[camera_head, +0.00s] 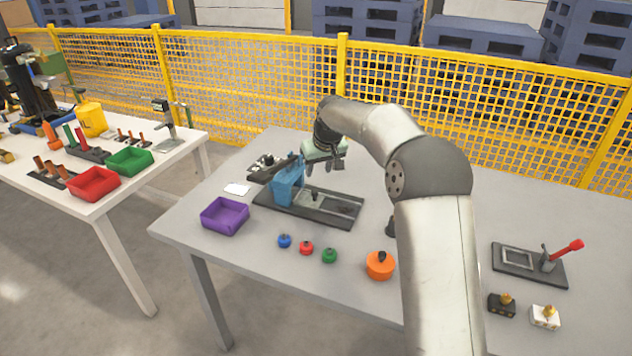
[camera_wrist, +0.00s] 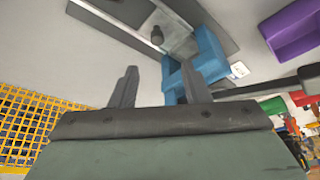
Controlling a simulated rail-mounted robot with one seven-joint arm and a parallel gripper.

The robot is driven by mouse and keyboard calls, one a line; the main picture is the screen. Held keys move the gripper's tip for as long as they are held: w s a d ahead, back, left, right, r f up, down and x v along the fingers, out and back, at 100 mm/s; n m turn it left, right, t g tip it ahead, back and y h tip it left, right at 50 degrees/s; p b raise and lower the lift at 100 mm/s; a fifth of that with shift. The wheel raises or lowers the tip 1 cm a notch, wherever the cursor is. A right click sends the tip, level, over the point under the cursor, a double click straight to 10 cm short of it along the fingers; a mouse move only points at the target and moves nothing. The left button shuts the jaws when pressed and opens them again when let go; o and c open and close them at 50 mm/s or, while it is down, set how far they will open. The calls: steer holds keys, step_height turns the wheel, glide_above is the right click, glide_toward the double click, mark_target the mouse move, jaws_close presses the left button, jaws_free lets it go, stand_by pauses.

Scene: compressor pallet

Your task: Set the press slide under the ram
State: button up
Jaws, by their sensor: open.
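The blue press frame (camera_head: 287,187) stands on a long dark base (camera_head: 345,221) on the grey table; it also shows in the wrist view (camera_wrist: 209,58). The press slide, a light grey plate (camera_wrist: 178,42) with a dark upright knob (camera_wrist: 157,35), lies in the base track. The knob (camera_head: 314,195) is just right of the blue frame in the head view. I cannot make out the ram. My gripper (camera_head: 325,168) is above and behind the base, near the blue frame. Its two fingers (camera_wrist: 158,88) are apart with nothing between them, clear of the knob.
A purple bin (camera_head: 225,216) and a white card (camera_head: 237,189) are left of the press. Blue (camera_head: 284,241), red (camera_head: 306,248) and green (camera_head: 329,256) knobs and an orange pot (camera_head: 380,265) stand in front. A red-handled fixture (camera_head: 530,264) is at right.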

steer(key=a+v, duration=0.1)
steer(key=v, duration=0.5)
steer(key=shift+d+r, duration=0.35)
steer(key=shift+d, duration=0.2)
steer(key=shift+s, duration=0.1)
steer(key=s+d+f+m+g+p, duration=0.1)
steer(key=s+d+f, duration=0.1)
steer(key=s, duration=1.3)
steer(key=s+d+f+m+g+h+p, duration=0.1)
steer(key=s+d, duration=0.3)
steer(key=s, duration=1.1)
steer(key=s+d+f+m+g+p, duration=0.1)
steer(key=s+d+f+g, duration=0.1)
steer(key=s, duration=1.3)
steer(key=shift+d+f+m, duration=0.3)
steer(key=shift+d+f, duration=0.3)
steer(key=shift+f, duration=0.05)
